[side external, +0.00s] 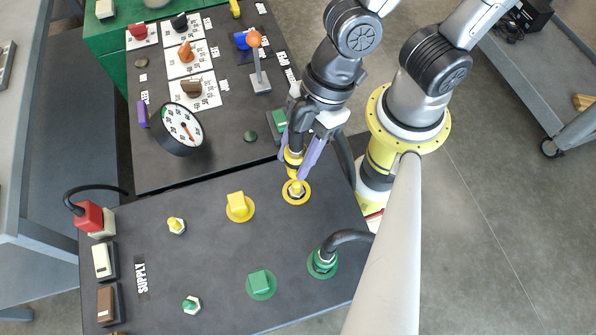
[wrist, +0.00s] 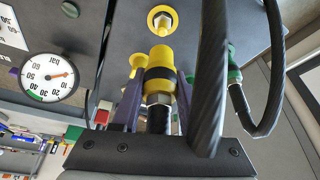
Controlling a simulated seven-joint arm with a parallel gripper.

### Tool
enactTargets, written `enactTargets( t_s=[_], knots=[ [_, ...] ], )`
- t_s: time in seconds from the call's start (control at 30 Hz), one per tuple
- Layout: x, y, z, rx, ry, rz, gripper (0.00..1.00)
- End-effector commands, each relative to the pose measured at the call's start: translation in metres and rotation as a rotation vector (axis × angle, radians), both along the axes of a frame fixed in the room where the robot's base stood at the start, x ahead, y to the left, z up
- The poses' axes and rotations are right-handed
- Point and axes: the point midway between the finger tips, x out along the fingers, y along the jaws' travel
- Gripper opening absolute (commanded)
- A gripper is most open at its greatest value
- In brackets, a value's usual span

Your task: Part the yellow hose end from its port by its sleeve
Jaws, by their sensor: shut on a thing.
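The yellow hose end (side external: 293,158) is between the purple fingers of my gripper (side external: 294,172), just above the deck. In the wrist view its yellow sleeve (wrist: 160,62) has a dark band and a metal nut below it, with the black hose leading back toward my gripper (wrist: 157,100). My gripper is shut on it. The yellow port (side external: 297,198), a yellow ring with a metal fitting, is in the deck right below. In the wrist view, dark deck shows between the hose end and the port (wrist: 162,14), so they look apart.
A green hose end (side external: 322,262) with a black hose sits in the deck nearby. A yellow block (side external: 238,206) on a ring and a green block (side external: 261,283) stand on the deck. A round gauge (side external: 178,130) and an orange-topped lever (side external: 257,65) stand behind.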

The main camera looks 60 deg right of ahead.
Motion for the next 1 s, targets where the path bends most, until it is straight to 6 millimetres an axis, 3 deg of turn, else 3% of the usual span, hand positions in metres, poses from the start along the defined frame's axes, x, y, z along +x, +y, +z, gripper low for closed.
enactTargets(
  t_s=[1.0],
  knots=[
    [0.0,0.0,0.068,0.001,-0.002,0.0,0.0]
  ],
)
